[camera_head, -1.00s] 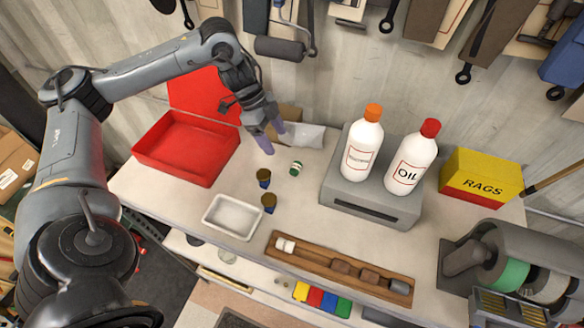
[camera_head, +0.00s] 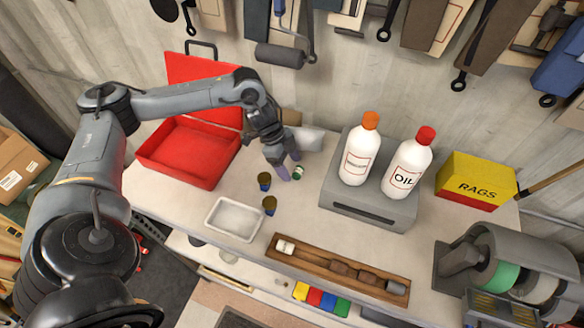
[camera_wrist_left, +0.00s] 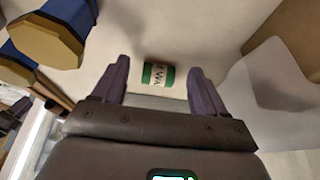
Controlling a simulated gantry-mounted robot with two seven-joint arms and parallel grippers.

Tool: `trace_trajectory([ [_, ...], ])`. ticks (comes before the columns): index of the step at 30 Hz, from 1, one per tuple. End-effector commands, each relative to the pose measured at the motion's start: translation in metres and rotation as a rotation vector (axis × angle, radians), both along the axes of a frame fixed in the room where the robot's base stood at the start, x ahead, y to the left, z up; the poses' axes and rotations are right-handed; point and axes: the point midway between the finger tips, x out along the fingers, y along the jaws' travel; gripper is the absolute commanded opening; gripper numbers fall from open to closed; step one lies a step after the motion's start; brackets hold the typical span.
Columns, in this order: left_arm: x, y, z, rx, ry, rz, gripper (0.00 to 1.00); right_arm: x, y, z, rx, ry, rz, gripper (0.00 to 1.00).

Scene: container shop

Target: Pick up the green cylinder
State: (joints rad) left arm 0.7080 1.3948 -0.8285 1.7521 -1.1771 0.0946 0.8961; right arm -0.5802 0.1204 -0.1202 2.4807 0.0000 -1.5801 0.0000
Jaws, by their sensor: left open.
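In the left wrist view the cylinder (camera_wrist_left: 158,75) shows just beyond and between my fingertips. My left gripper (camera_head: 291,170) is open, pointing down, and its purple fingertips are right by the cylinder. The left gripper (camera_wrist_left: 158,78) is empty in the left wrist view, its fingers on both sides of the cylinder's line. My right gripper is not in view.
Two dark blue and gold pieces (camera_head: 264,181) stand left of the gripper. A red open toolbox (camera_head: 180,180) is further left, a white tray (camera_head: 233,238) in front. Two bottles (camera_head: 359,150) stand on the grey stand (camera_head: 350,198) at right.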

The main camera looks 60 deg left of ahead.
Motion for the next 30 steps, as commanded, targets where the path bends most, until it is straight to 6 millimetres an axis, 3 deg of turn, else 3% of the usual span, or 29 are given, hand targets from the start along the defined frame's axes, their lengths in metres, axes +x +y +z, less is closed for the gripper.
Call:
trace_trajectory([
  [11,0.0014,-0.0021,-0.0079,0.001,0.001,0.001,0.71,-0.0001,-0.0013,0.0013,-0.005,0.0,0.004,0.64],
  [22,0.0014,-0.0021,-0.0076,0.001,0.001,0.001,0.14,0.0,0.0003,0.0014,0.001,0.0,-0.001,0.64],
  [24,0.0014,-0.002,-0.0075,0.001,0.0,0.001,0.08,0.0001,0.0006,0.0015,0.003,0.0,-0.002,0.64],
  [30,0.0016,-0.002,-0.0063,0.001,-0.001,0.0,0.08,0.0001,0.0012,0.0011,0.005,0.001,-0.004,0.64],
])
